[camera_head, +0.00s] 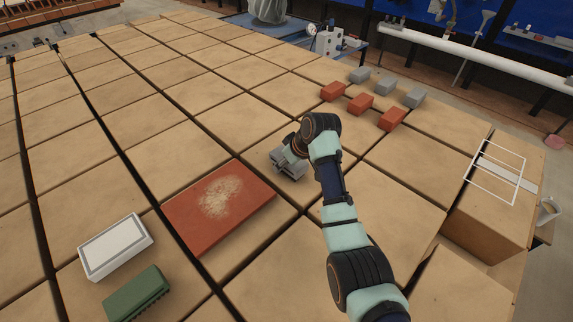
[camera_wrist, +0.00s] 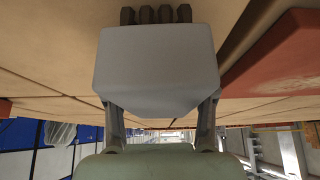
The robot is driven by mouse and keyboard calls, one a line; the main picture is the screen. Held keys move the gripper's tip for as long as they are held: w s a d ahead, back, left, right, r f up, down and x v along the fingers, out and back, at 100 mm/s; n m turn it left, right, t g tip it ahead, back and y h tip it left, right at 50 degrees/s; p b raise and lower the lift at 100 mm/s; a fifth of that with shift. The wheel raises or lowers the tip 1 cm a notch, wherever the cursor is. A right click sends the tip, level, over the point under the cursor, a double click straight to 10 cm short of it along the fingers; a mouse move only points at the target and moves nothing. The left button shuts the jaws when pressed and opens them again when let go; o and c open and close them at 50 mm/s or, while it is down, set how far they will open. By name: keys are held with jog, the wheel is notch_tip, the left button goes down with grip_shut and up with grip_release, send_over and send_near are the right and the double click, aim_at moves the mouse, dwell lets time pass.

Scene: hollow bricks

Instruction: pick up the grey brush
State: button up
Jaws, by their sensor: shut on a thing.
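I cannot tell whether the bristles touch the surface.
The red slab (camera_head: 185,222) carries a patch of pale dust. A white-topped grey box (camera_head: 115,246) and a green brush (camera_head: 136,293) lie at the lower left. Several red bricks (camera_head: 360,103) and grey bricks (camera_head: 414,97) stand beyond my arm. Dark gaps separate the tan blocks (camera_head: 234,118).

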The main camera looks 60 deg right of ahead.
notch_tip(320, 180, up, 20)
jog(key=p, duration=0.6)
jog(key=shift+p, duration=0.4)
